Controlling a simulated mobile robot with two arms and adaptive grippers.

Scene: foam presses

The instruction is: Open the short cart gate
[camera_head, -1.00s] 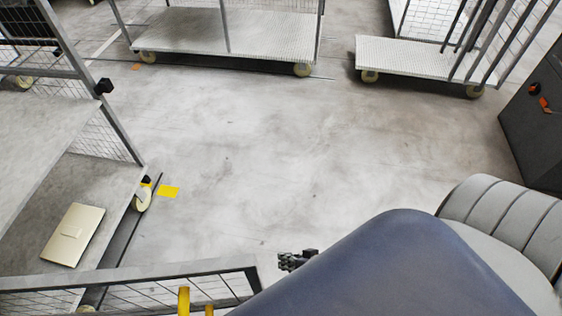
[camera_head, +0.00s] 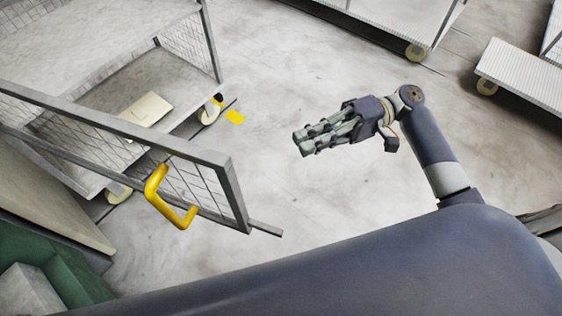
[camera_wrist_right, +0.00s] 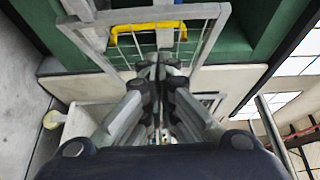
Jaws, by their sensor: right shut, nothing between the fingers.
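The cart gate (camera_head: 232,178) is a grey framed mesh panel at the left of the head view. Its free end reaches toward the middle. A yellow U-shaped handle (camera_head: 160,200) is fixed to it. The handle also shows at the top of the right wrist view (camera_wrist_right: 148,27), ahead of the fingers. My right gripper (camera_head: 300,143) is shut and empty, pointing left toward the gate. It is apart from the handle, with floor showing between them in the head view. I cannot tell whether the gate is ajar. My left gripper is not in view.
The cart's shelves (camera_head: 95,38) lie behind the gate, with a beige flat box (camera_head: 146,109) on the lower one. A green structure (camera_head: 48,262) stands at the lower left. Other flat carts (camera_head: 522,72) stand at the upper right. The middle floor is clear.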

